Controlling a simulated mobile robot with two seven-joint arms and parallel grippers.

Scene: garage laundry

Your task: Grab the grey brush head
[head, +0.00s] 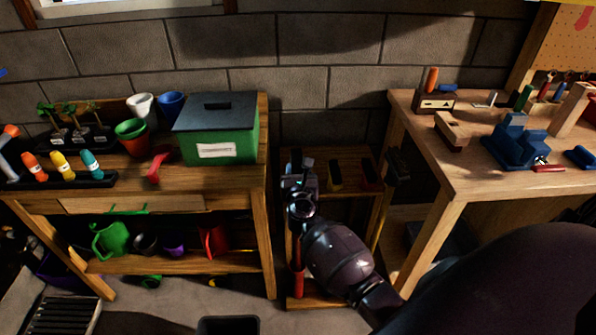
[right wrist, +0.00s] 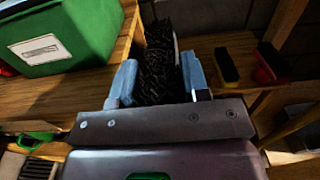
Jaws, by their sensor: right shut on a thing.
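My right gripper (head: 297,172) is over the small wooden rack between the two benches. In the right wrist view its two blue-grey fingers (right wrist: 158,85) are shut on a brush head (right wrist: 157,60), one on each side. The brush head shows dense black bristles and a thin pale grey edge on its right. In the head view it is mostly hidden by the gripper. I cannot tell whether it still touches the rack. My left gripper is not in view.
A yellow-and-black brush head (right wrist: 227,65) and a red one (right wrist: 271,65) lie on the rack (head: 325,157) to the right. The green box (head: 218,140) with a dark lid stands on the left bench. The right workbench (head: 480,182) holds tools and a blue vise (head: 518,145).

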